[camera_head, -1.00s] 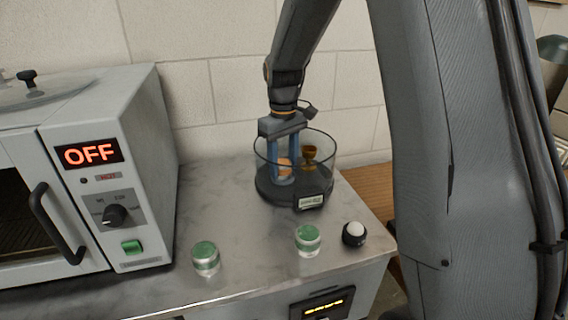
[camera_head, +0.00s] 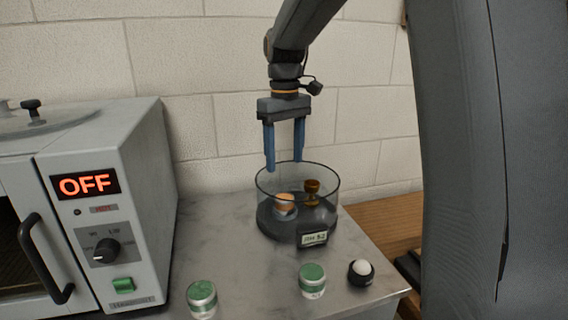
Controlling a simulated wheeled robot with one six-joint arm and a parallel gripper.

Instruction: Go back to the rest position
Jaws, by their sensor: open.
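My gripper (camera_head: 285,165) is open and empty, with its two blue fingers pointing down. Its fingertips are above the rim of a clear round dish with a dark base (camera_head: 262,212), toward its left and back side. Inside the dish stand a small orange-topped jar (camera_head: 285,204) and a brown, amber-coloured piece (camera_head: 312,193). The gripper touches neither of them. My arm reaches in from the top of the view.
A grey oven (camera_head: 140,215) showing OFF stands at the left. Two green-lidded jars (camera_head: 202,296) (camera_head: 312,280) and a white ball on a dark holder (camera_head: 361,271) stand near the front of the grey counter (camera_head: 240,265). A brick wall (camera_head: 190,60) is behind.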

